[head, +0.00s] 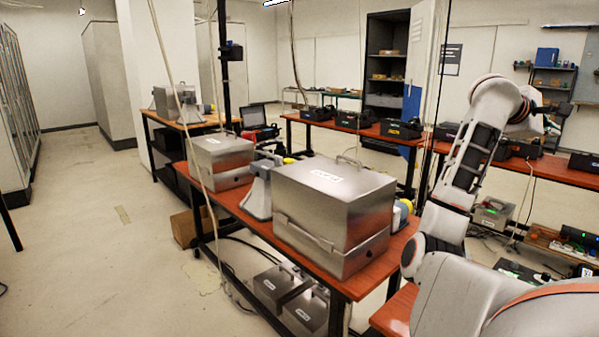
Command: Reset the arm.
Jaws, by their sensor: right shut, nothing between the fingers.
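My right arm (480,130) rises from the lower right corner, bends at its white elbow and points to the right. My right gripper (548,122) is the small dark part at its end, in front of the far wall and above the rear table. It is shut and empty, and it touches nothing that I can see. My left gripper is not in view.
A large metal case (335,205) stands on the near red-topped table (240,196), close to my right arm. A smaller metal case (222,155) stands behind it. Several dark devices sit on the rear table (350,130). The floor (100,240) at left is clear.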

